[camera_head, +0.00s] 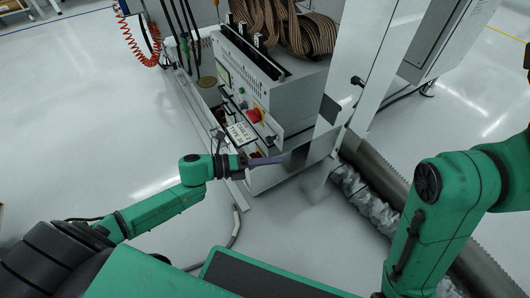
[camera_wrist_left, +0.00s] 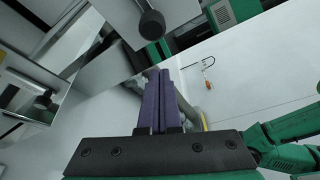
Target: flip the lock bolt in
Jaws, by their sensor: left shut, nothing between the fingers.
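My left gripper (camera_head: 282,158) has purple fingers that are shut and empty, beside a grey metal panel (camera_head: 297,158) at the front of the test handler (camera_head: 285,95). In the left wrist view the shut fingers (camera_wrist_left: 157,75) point up the picture. A dark round knob on a short stem (camera_wrist_left: 151,24) sits beyond the fingertips there, apart from them; it may be the lock bolt, but I cannot tell for sure. A similar dark knob (camera_wrist_left: 43,101) shows at the left, perhaps a reflection. My right gripper is out of view.
A tall white door (camera_head: 362,50) with a black handle (camera_head: 357,81) stands right of the handler. A red switch (camera_head: 254,115) is on its front. A silver flexible duct (camera_head: 362,198) lies on the floor.

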